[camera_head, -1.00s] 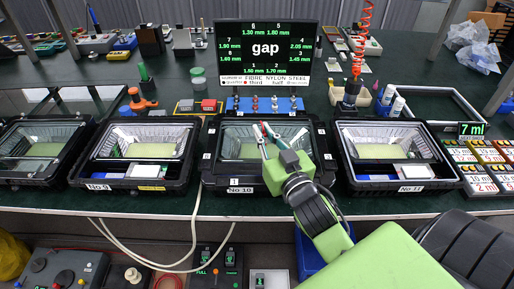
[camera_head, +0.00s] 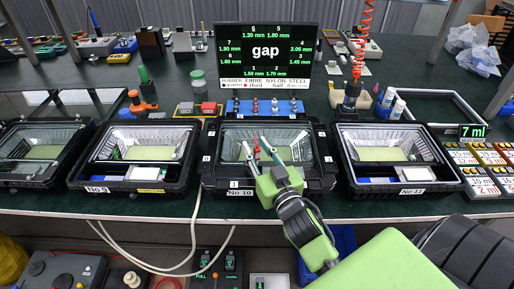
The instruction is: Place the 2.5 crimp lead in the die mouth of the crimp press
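My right gripper (camera_head: 257,150) is over the front of the middle floodlight housing (camera_head: 212,170), labelled No 10. Its two fingertips look apart, with a small red piece (camera_head: 257,150) showing between or behind them. I cannot tell whether that piece is held or belongs to something behind. I cannot make out the 2.5 crimp lead or the crimp press for sure. My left gripper is not in view.
Black housings No 9 (camera_head: 75,178) and No 11 (camera_head: 452,182) stand either side. Behind are a blue rack (camera_head: 240,104) with small fittings and a black "gap" screen (camera_head: 266,50). Boxes with switches stand below the table.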

